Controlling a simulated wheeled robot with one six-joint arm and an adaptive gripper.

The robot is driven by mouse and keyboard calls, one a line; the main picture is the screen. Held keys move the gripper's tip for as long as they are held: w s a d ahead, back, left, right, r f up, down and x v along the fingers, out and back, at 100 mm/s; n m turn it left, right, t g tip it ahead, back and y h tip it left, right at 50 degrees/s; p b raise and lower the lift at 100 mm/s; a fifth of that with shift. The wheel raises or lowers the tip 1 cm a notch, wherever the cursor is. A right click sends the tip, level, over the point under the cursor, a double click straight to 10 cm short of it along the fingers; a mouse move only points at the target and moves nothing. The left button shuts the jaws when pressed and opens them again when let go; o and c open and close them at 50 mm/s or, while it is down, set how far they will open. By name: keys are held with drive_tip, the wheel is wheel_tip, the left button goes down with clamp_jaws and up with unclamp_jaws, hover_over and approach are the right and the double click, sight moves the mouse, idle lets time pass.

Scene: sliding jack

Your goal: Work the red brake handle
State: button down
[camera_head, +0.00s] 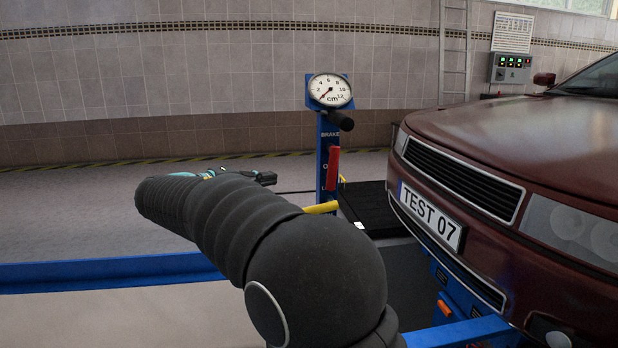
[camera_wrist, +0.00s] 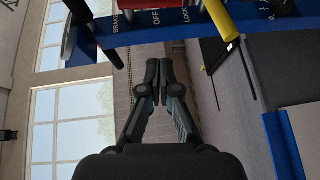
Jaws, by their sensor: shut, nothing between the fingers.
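The red brake handle (camera_head: 333,168) stands upright along the blue post (camera_head: 321,185), under the word BRAKE and below the gauge. My gripper (camera_head: 266,178) is left of the post in the head view, apart from the handle. In the wrist view my gripper (camera_wrist: 157,82) is shut and empty, its fingertips together. The labelled blue post (camera_wrist: 180,17) crosses the top of that view, showing BRAKE, OFF and LOCK. Some red shows at the top edge there, mostly cut off. A yellow bar (camera_wrist: 222,20) shows beside it.
A round cm gauge (camera_head: 330,90) tops the post, with a black grip (camera_head: 341,120) below it. A dark red car (camera_head: 520,140) fills the right side. A blue rail (camera_head: 110,272) runs along the lower left. The floor left of the post is clear.

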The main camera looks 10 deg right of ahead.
approach(321, 176)
drive_tip(key=shift+w+d+r, duration=0.25)
drive_tip(key=shift+d+r, duration=0.25)
drive_tip(key=shift+d, duration=0.1)
drive_tip(key=shift+w+d+r, duration=0.3)
drive_tip(key=shift+d+r, duration=0.2)
drive_tip(key=shift+d, duration=0.1)
drive_tip(key=shift+s+d+f+b, duration=0.1)
drive_tip(key=shift+s+d+b, duration=0.1)
drive_tip(key=shift+d, duration=0.35)
drive_tip(key=shift+s+d+b, duration=0.15)
drive_tip(key=shift+d, duration=0.4)
drive_tip(key=shift+s+d, duration=0.15)
drive_tip(key=shift+d, duration=0.55)
drive_tip(key=shift+f, duration=0.1)
drive_tip(key=shift+d+f+b, duration=0.3)
drive_tip(key=shift+d+b, duration=0.15)
drive_tip(key=shift+b, duration=0.25)
drive_tip(key=shift+s+d, duration=0.1)
drive_tip(key=shift+d, duration=0.1)
drive_tip(key=shift+a, duration=0.1)
